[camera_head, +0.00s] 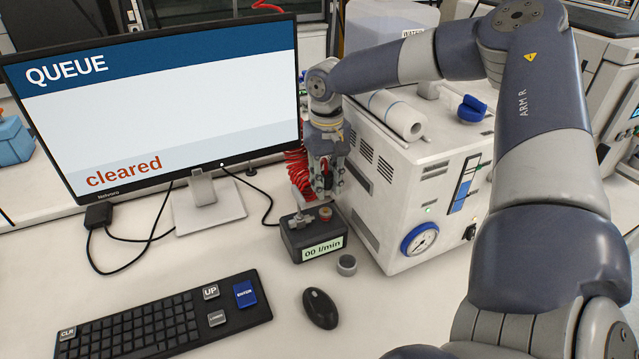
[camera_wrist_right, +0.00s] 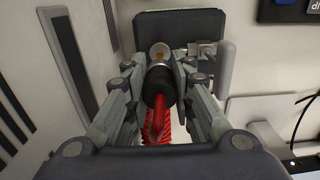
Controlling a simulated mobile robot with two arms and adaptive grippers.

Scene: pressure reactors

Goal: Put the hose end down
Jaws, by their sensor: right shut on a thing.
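My right gripper (camera_head: 325,190) points down above the small dark flow meter (camera_head: 290,243), whose display reads "00 l/min". In the right wrist view the gripper (camera_wrist_right: 160,92) is shut on the hose end (camera_wrist_right: 157,88), a black collar with the red hose (camera_wrist_right: 158,122) running from it. The red coiled hose also shows beside the gripper in the head view (camera_head: 297,172). A round metal fitting (camera_wrist_right: 160,53) shows just beyond the hose end, on the flow meter side; I cannot tell whether they touch. My left gripper is out of view.
A white instrument box (camera_head: 420,180) with a gauge stands close right of the gripper. A monitor (camera_head: 150,110) reading "cleared" stands left. A small grey cap (camera_head: 346,264), a mouse (camera_head: 320,308) and a keyboard (camera_head: 150,320) lie in front. The bench between monitor and keyboard is mostly clear.

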